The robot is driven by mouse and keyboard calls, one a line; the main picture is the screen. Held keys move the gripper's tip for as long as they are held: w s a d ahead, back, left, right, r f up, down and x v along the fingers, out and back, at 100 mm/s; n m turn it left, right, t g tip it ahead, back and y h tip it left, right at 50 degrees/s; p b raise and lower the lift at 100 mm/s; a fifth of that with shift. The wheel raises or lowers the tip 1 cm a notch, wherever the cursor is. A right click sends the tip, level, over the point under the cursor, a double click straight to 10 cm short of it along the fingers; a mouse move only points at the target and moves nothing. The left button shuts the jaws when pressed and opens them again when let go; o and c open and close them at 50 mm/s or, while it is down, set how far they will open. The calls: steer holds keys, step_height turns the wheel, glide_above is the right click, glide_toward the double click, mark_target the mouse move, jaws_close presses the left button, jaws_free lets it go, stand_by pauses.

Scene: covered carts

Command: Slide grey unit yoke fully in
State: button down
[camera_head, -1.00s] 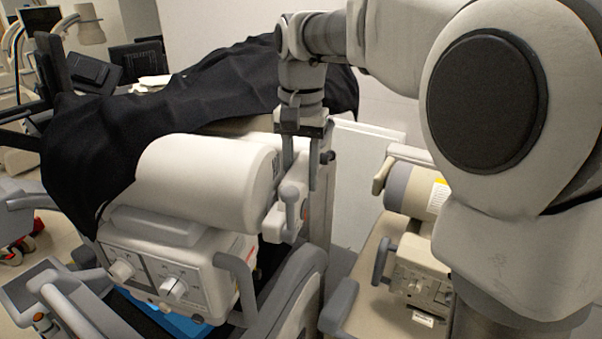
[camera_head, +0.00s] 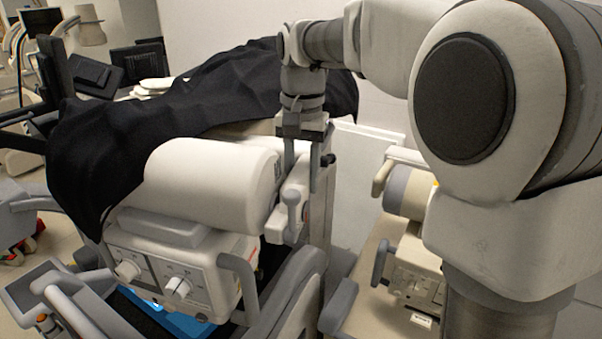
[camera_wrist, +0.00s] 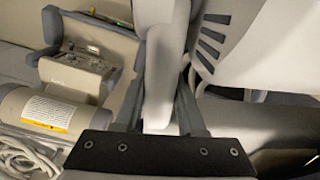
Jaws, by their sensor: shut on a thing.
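The grey unit is a white-and-grey machine with a large white drum (camera_head: 212,184) above a box with knobs (camera_head: 178,275), in the head view. Its yoke seems to be the pale upright piece (camera_head: 292,212) with a grey lever at the drum's right end. My gripper (camera_head: 302,182) points down there, its fingers shut on the top of this piece. In the wrist view a pale bar (camera_wrist: 163,72) lies between the fingers of my gripper (camera_wrist: 162,105). The fingers partly hide where the yoke meets the drum, so I cannot tell how deep it sits.
A beige unit with a similar drum (camera_head: 397,190) stands on a cart to the right; it also shows in the wrist view (camera_wrist: 60,112). A black cover (camera_head: 190,115) drapes behind the drum. Grey cart rails (camera_head: 292,290) stand close in front. A white panel (camera_head: 362,185) stands behind.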

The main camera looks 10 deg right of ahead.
steer(key=shift+w+d, duration=0.25)
steer(key=shift+w, duration=0.35)
steer(key=c, duration=0.5)
jaws_free()
steer(key=shift+s, duration=0.1)
steer(key=shift+r, duration=0.1)
step_height(320, 180, up, 17)
steer(key=p, duration=0.2)
steer(key=shift+r, duration=0.15)
steer(key=s+d+f+n+t+b, duration=0.2)
steer(key=s+d+f+t, duration=0.1)
steer(key=s+f, duration=0.8)
steer(key=s+d+f+n+t+b, duration=0.1)
steer(key=s+d+f+n+t, duration=0.1)
steer(key=s+f, duration=0.8)
steer(key=shift+s+d+f+n+t+b, duration=0.35)
steer(key=shift+d+f, duration=0.25)
steer(key=shift+f, duration=0.2)
